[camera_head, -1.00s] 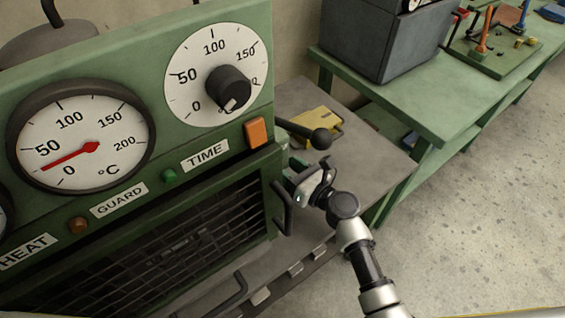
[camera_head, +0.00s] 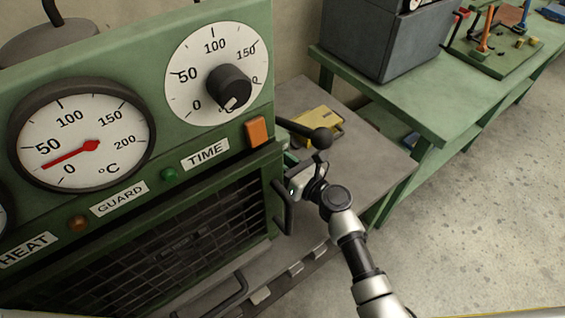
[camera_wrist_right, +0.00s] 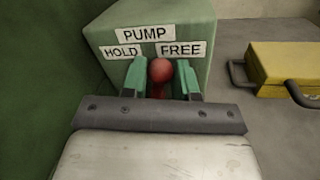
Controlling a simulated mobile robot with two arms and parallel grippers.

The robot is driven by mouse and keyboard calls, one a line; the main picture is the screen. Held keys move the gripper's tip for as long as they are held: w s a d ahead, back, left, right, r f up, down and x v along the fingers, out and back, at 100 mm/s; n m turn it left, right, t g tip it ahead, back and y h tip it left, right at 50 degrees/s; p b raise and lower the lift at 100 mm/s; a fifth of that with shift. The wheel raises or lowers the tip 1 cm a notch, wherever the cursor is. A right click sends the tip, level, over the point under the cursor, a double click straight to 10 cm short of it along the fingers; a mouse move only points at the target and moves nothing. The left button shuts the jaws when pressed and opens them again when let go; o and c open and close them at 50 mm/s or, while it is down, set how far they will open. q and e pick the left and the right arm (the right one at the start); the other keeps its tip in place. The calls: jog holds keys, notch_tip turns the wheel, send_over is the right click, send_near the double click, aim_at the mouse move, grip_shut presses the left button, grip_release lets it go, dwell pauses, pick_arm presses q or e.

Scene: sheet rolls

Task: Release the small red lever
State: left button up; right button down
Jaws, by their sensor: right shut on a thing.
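The small red lever has a round red knob (camera_wrist_right: 161,70) and a short red stem, seen in the right wrist view. It stands in front of a green box (camera_wrist_right: 165,18) labelled PUMP, with HOLD on the left and FREE on the right. In the head view my right gripper (camera_head: 298,172) is beside the green machine, and the lever is hidden there. My left gripper is out of view.
The green machine (camera_head: 180,150) with dials fills the left. A yellow case (camera_head: 318,122) lies on the grey table (camera_head: 370,150) behind. A green bench (camera_head: 440,110) stands to the right.

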jog(key=shift+w+d+f+m, duration=0.15)
jog(key=shift+w+d+m, duration=0.2)
jog(key=shift+m, duration=0.65)
jog(key=m, duration=0.1)
jog(key=d+f+m, duration=0.1)
jog(key=shift+w+m+t+p, duration=0.3)
jog(key=shift+m, duration=0.1)
jog(key=c, duration=0.9)
grip_release()
jog(key=shift+o, duration=0.2)
jog(key=shift+r, duration=0.1)
jog(key=v, duration=1.1)
jog(key=shift+b, duration=0.4)
